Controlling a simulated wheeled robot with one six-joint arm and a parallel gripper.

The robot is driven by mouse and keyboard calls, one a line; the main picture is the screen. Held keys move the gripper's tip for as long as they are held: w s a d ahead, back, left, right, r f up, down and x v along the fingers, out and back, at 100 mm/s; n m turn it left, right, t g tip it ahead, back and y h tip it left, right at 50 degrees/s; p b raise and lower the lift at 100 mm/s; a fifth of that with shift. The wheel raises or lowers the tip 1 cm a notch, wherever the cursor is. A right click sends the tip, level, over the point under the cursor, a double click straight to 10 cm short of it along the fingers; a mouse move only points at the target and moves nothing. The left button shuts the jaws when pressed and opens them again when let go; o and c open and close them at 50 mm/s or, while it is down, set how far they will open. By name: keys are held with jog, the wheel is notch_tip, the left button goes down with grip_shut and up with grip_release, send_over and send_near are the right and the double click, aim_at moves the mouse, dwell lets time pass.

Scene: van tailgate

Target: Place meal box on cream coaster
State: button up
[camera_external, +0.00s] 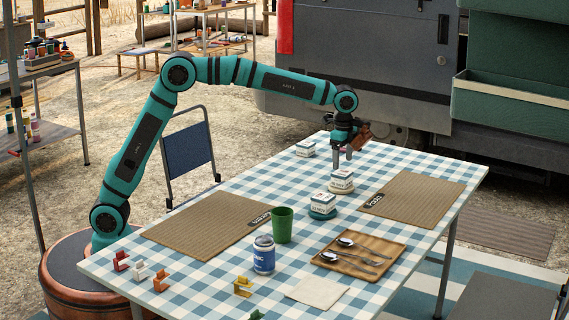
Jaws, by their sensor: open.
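Three small white meal boxes with printed labels stand on the checked table. One meal box (341,178) sits on what looks like the cream coaster (341,189) near the table's middle. A second meal box (322,200) sits on a teal coaster (322,213) nearer the camera. A third meal box (305,147) stands farther back, to the left, with no coaster visible under it. My gripper (342,162) is open, fingers pointing down, just above the box on the cream coaster. I see nothing between the fingers; contact with the box cannot be told.
Woven placemats lie left (208,226) and right (413,196). A green cup (282,225), a blue can (264,255), a wooden tray (335,267) with cutlery and a napkin (317,291) are nearer the camera. Several coloured clips lie front left. The table's back end is mostly clear.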

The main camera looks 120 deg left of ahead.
aim_at(342, 173)
notch_tip(342, 173, up, 6)
dwell(0.4)
jog(key=shift+r, duration=0.1)
